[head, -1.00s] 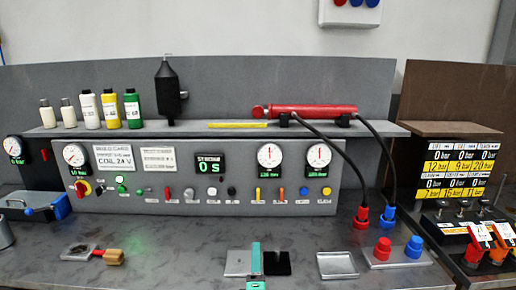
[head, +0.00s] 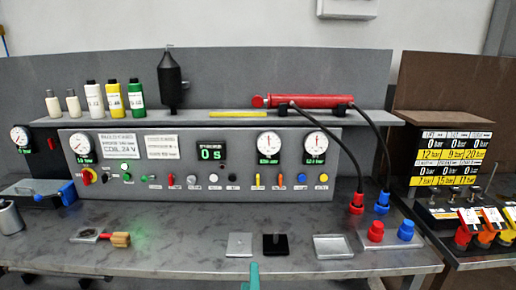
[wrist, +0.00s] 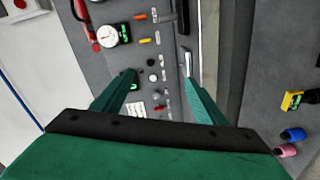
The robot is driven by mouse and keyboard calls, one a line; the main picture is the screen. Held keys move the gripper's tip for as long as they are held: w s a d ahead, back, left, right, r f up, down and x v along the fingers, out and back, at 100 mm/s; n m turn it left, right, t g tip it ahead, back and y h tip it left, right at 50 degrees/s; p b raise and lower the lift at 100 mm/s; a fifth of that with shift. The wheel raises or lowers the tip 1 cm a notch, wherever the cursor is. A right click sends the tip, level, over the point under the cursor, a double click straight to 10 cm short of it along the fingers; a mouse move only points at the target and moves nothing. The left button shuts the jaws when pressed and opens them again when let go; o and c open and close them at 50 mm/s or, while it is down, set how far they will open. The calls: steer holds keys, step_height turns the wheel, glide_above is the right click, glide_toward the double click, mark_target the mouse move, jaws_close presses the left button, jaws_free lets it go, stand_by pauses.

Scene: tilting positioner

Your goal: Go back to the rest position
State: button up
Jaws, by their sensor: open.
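My gripper shows in the wrist view (wrist: 160,82) as two green fingers spread apart with nothing between them. Past the fingers, the wrist view shows the grey control panel (wrist: 140,50) turned on its side. In the head view only a green tip of my gripper (head: 254,277) shows at the bottom edge, in front of the bench. The control panel (head: 210,185) stands at the back of the bench, with gauges, knobs and a display reading 0 S.
On the grey bench (head: 190,240) lie a light plate (head: 239,245), a black block (head: 276,245), a metal tray (head: 333,247) and red (head: 376,231) and blue (head: 406,229) couplings. The bench front is mostly clear.

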steer(key=s+a+f+m+g, duration=0.1)
steer(key=s+f+m, duration=0.4)
steer(key=s, duration=0.6)
steer(key=s+a+f+m, duration=0.1)
steer(key=s+f+m, duration=0.4)
steer(key=s, duration=0.5)
steer(key=s+d+m, duration=0.2)
steer(key=s, duration=0.9)
steer(key=s+d+m+g, duration=0.1)
steer(key=s+d+m, duration=0.1)
steer(key=s, duration=0.9)
steer(key=shift+s+d+m, duration=0.2)
steer(key=shift+d+m, duration=0.05)
steer(key=shift+m, duration=0.05)
